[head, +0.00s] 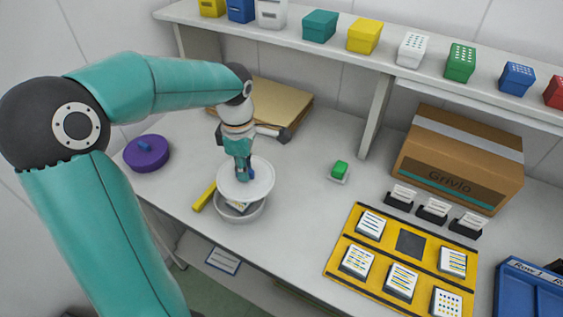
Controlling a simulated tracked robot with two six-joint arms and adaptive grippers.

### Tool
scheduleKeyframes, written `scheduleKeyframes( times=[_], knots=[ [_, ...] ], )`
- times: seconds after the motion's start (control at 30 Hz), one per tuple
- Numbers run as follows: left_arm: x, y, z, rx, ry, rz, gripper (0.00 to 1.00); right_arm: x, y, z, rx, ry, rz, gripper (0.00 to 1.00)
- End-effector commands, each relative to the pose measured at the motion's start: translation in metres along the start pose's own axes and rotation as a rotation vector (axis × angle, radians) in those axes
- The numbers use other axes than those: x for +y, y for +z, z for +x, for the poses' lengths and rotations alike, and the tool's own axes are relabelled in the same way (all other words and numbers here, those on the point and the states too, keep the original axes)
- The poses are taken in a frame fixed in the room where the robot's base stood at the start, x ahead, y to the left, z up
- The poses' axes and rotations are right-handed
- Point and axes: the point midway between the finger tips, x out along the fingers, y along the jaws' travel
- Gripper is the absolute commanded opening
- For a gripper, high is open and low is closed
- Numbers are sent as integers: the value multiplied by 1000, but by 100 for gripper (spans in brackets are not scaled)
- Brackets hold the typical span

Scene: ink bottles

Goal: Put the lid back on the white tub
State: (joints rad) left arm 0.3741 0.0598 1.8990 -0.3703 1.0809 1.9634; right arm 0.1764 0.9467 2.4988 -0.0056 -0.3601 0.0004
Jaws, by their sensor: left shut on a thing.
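The white tub (240,216) stands on the white table, left of the middle. Part of its inside shows at the near side, with something pale and dark in it. The round white lid (260,180) is over the tub, set toward its far side in the picture, and hides much of the opening. It looks raised above the rim; the exact gap cannot be told. My left gripper (244,172) comes from above and is shut on the lid at its blue knob, which the fingers mostly hide. My right gripper is not in view.
A purple round tub (146,153) with a blue knob stands to the left. A yellow bar (204,197) lies close beside the white tub. A yellow tray (340,262) with cards, a cardboard box (450,170) and a green block (340,169) are to the right.

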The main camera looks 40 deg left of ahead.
Motion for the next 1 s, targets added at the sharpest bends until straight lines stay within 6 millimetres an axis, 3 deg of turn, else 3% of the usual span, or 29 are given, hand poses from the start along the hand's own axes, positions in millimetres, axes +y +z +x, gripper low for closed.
scheduleKeyframes(
  times=[0.1, 0.2, 1.0],
  knots=[
    [0, -19, 4, -1, 0, -53, 5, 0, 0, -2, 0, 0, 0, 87],
    [-1, -25, 7, -1, 0, -67, 5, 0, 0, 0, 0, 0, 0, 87],
    [0, -24, 67, -1, 0, -66, 5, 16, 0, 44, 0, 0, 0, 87]
  ],
)
